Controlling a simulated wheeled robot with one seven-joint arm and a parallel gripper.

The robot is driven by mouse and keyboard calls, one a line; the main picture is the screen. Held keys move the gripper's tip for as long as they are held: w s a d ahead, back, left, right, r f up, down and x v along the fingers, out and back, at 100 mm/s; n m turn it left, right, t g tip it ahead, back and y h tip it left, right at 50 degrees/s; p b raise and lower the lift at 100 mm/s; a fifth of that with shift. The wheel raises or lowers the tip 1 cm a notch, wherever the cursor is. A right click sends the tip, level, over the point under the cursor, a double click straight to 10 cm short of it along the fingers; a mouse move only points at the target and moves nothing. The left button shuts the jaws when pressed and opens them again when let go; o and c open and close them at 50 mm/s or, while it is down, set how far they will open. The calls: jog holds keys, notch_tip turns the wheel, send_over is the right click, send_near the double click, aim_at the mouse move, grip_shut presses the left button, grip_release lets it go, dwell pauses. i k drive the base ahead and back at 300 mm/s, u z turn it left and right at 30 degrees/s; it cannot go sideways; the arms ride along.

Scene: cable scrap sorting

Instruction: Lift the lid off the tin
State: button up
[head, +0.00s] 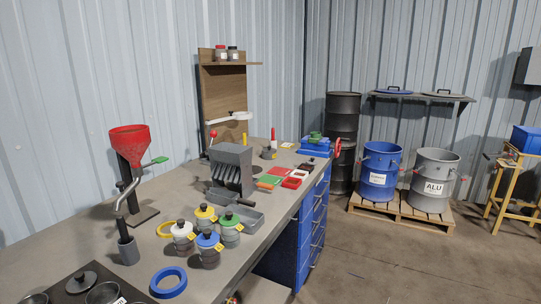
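My gripper is not in view. Several small grey tins with knobbed lids stand close together on the workbench (130,262): one with a white lid (182,231), one with a yellow lid (205,212), one with a blue lid (208,240) and one with a green lid (229,219). Their lids sit on top, and yellow tags hang on their sides. Another small dark tin (268,153) stands farther back. At the near left, a loose grey knobbed lid (82,281) lies beside an open round container (104,294), cut off by the frame edge. I cannot tell which tin the task means.
A red funnel on a stand (130,140) rises at left. A grey slotted block (232,168) stands behind. Blue (380,173) and grey (434,180) drums stand on a pallet.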

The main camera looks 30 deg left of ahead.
aim_at(269, 150)
jog(key=i, duration=1.55)
jog(key=u, duration=0.75)
jog(key=i, duration=1.55)
jog(key=u, duration=0.5)
